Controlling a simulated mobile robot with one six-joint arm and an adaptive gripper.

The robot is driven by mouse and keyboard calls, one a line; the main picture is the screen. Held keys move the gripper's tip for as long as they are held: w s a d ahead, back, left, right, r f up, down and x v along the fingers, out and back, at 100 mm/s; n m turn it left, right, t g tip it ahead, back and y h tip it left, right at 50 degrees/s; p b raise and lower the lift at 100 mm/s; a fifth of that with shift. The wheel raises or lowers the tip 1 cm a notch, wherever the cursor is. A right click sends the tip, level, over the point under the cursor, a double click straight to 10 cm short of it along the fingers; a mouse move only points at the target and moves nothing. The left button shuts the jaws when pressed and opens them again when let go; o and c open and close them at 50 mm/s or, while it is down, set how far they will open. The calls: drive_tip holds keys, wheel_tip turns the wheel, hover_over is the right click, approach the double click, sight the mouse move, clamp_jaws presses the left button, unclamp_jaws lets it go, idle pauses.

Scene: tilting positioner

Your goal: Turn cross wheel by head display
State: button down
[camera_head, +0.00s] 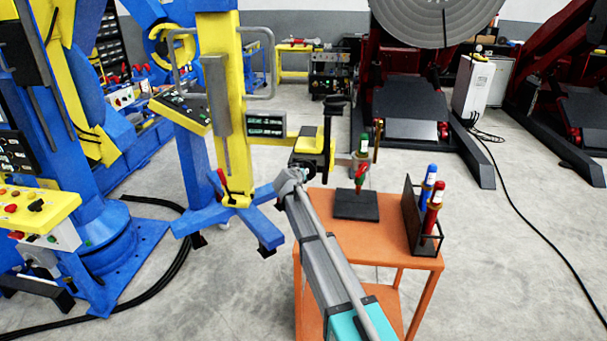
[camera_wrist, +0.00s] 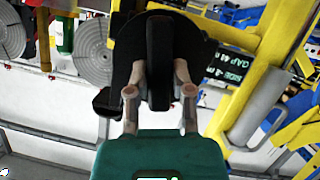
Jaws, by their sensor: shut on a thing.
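The cross wheel (camera_wrist: 159,45) is dark, with a raised black bar across its round face, close in front of the wrist camera. My gripper (camera_wrist: 160,75) is shut on this bar, one finger on each side. In the head view only a dark edge of the wheel (camera_head: 302,160) shows, under the yellow head (camera_head: 313,143); my arm's end covers part of it. The head display (camera_head: 266,125) is a black box with green lines, left of the head. In the wrist view the display (camera_wrist: 219,69) appears tilted, with "GAP" and "SIDE" lines; its figures are hard to read.
An orange table (camera_head: 385,250) stands right of the wheel, with a black block (camera_head: 356,205) and a rack (camera_head: 412,215) holding a blue and a red bottle. The yellow column (camera_head: 222,100) on blue feet stands left. Open floor lies farther right.

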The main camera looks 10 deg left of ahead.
idle(0.4)
drive_tip(key=c, duration=0.5)
unclamp_jaws()
drive_tip(key=shift+w+f, duration=0.1)
drive_tip(key=s+t+b, duration=0.1)
drive_tip(key=s+b, duration=0.2)
drive_tip(key=s, duration=0.1)
drive_tip(key=s+f+t+y+b, duration=0.1)
drive_tip(key=s+t+b, duration=0.1)
drive_tip(key=s, duration=0.3)
drive_tip(key=s+f+t+b, duration=0.1)
drive_tip(key=s+b, duration=0.2)
drive_tip(key=s, duration=0.2)
drive_tip(key=shift+s+n+y+b, duration=0.1)
drive_tip(key=shift+n+y+b, duration=0.2)
drive_tip(key=shift+b, duration=0.1)
